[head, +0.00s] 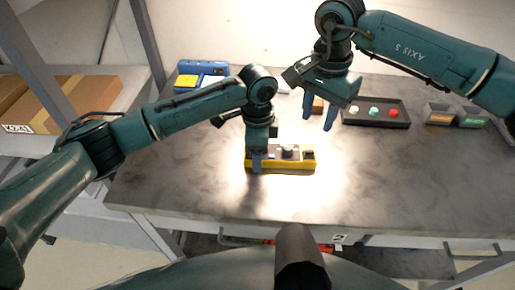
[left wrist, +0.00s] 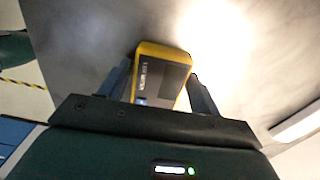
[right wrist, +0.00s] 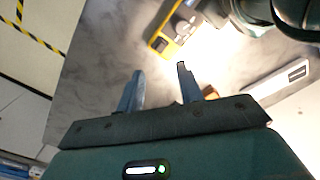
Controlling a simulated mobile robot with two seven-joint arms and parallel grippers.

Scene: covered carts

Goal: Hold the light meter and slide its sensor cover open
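The light meter (head: 300,164) is a yellow-edged bar lying on the dark grey table, with a grey top and a dark knob-like part. My left gripper (head: 257,163) is at its left end, pointing down. In the left wrist view the meter's dark labelled face (left wrist: 162,76) lies between the two fingers, which appear to touch its sides. My right gripper (head: 320,112) is open and empty, above the table behind and to the right of the meter. In the right wrist view the meter (right wrist: 171,40) lies beyond the fingertips. I cannot make out the sensor cover's position clearly.
A black tray (head: 348,117) with coloured round pieces stands at the back right, beside two small grey bins (head: 438,113). A blue case (head: 213,68) with a yellow patch is at the back left. A brown block (head: 318,104) sits behind my right gripper. The front of the table is clear.

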